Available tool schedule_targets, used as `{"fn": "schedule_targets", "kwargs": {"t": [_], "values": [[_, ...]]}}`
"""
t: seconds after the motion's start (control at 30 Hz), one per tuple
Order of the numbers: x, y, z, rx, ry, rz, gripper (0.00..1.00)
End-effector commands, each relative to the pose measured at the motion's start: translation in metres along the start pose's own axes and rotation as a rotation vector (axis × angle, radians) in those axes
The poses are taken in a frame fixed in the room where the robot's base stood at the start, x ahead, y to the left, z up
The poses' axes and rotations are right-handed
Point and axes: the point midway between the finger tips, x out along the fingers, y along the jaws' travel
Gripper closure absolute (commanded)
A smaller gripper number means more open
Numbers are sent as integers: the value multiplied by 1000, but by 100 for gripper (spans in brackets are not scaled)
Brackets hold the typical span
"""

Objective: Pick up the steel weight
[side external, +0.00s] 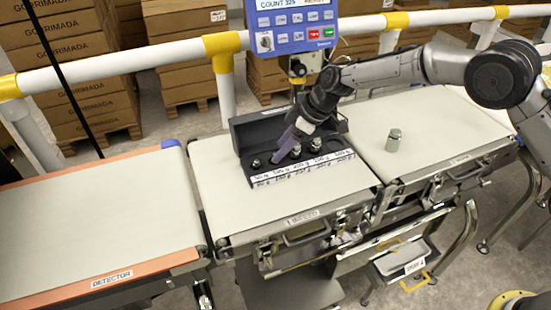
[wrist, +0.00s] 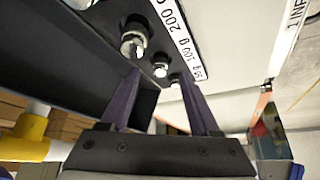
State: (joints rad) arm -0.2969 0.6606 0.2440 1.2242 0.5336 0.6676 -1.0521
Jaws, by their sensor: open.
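A steel weight (side external: 393,140) stands upright alone on the right belt, clear of my gripper. More steel weights sit in an open black case (side external: 242,135) on the middle belt: one near its left end (side external: 256,163), others further right (side external: 316,146). My gripper (side external: 284,152) has its purple fingers over the case, apart and empty. In the wrist view, the fingertips (wrist: 158,78) reach toward a small weight (wrist: 160,70), with a larger one (wrist: 133,42) by the 200 g label. Whether the fingers touch any weight cannot be told.
A white label strip (side external: 300,170) runs along the case front. A blue indicator box (side external: 292,28) stands behind the case, and a white guard rail (side external: 150,54) runs behind the belts. The left belt (side external: 90,215) is bare. Stacked cartons (side external: 70,50) stand behind the rail.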

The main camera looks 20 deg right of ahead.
Motion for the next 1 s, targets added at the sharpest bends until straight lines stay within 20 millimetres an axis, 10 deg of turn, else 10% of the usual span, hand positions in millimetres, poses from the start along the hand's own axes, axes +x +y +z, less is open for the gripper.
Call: {"fn": "schedule_targets", "kwargs": {"t": [0.43,0.77,1.0], "values": [[19,0,0,1,2,1,39],[19,0,0,1,1,1,99],[19,1,-1,1,2,2,100]]}}
